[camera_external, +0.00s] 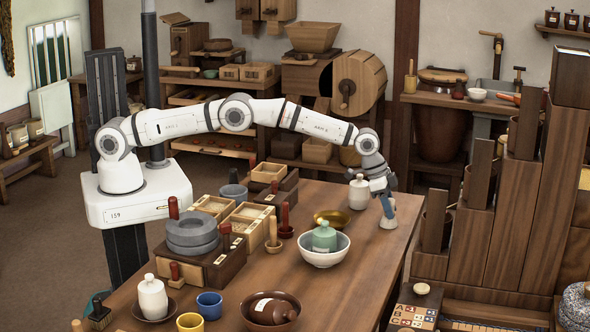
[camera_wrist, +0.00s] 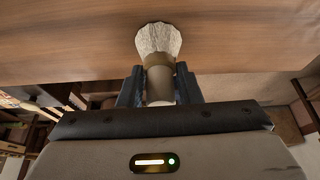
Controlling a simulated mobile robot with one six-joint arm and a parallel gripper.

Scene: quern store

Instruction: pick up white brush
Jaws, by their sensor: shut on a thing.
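The white brush (camera_wrist: 158,42) is between my gripper's fingers in the wrist view. In the external view my gripper (camera_external: 387,204) points down near the right edge of the wooden table (camera_external: 345,285). The bristles of the brush (camera_external: 388,222) show below it; I cannot tell whether they touch the tabletop.
A white lidded jar (camera_external: 358,192) stands just left of my gripper. Stepped wooden bins (camera_external: 500,220) stand to the right, beyond a gap. The table's front right is clear.

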